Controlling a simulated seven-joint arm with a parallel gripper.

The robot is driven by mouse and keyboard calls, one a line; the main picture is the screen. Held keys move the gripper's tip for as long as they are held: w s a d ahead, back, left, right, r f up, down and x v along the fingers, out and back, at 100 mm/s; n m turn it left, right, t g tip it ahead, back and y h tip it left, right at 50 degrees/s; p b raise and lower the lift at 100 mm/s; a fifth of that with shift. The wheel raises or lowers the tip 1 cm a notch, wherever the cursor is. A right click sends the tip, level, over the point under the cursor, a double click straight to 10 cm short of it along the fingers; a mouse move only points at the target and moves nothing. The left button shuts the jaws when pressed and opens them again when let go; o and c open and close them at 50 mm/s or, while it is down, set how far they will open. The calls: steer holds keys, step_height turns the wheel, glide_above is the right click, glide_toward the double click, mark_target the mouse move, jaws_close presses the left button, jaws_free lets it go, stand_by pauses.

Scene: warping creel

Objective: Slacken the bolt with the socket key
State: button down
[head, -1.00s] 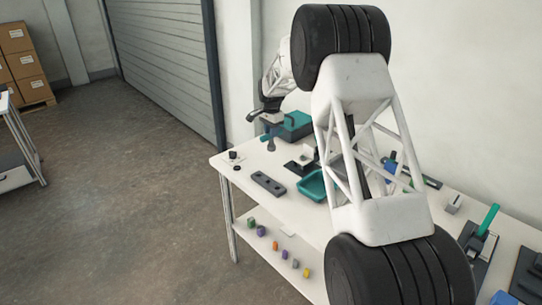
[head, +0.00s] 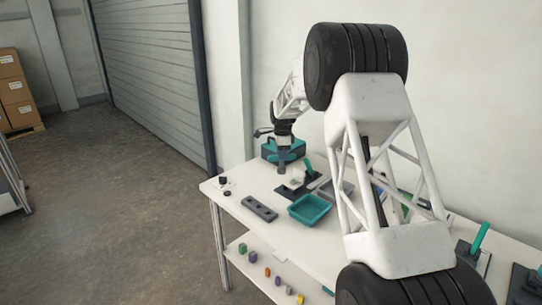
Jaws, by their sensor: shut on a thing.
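My gripper (head: 284,143) is at the far left part of the bench, pointing down, small in the view. It is shut on an upright grey-teal piece, apparently the socket key (head: 284,161), whose lower end is above or near the bench top. A teal box lies just behind it. I cannot tell whether the key's lower end touches anything. The bolt cannot be made out. A dark fixture with a pale block (head: 294,187) is just in front and to the right of the key.
The white bench (head: 232,208) carries a teal box (head: 298,150), a teal tray (head: 309,210), a dark bar with holes (head: 260,208) and small black pieces (head: 223,180). A teal-handled device (head: 479,240) stands at right. Small coloured blocks lie on the lower shelf. Open floor lies left.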

steer(key=shift+s+d+r+m, duration=0.2)
steer(key=shift+d+m, duration=0.55)
steer(key=shift+d, duration=0.1)
steer(key=shift+s+d+r+m, duration=0.15)
steer(key=shift+s+d+m, duration=0.05)
steer(key=shift+d+m, duration=0.65)
steer(key=shift+s+d+r+m, duration=0.2)
steer(key=shift+d+m, duration=0.5)
steer(key=shift+d, duration=0.2)
steer(key=shift+f, duration=0.2)
steer(key=shift+f, duration=1.15)
steer(key=shift+f, duration=0.5)
steer(key=shift+f, duration=0.5)
steer(key=shift+f, duration=0.35)
steer(key=c, duration=1.4)
jaws_free()
steer(key=shift+c, duration=0.2)
jaws_close()
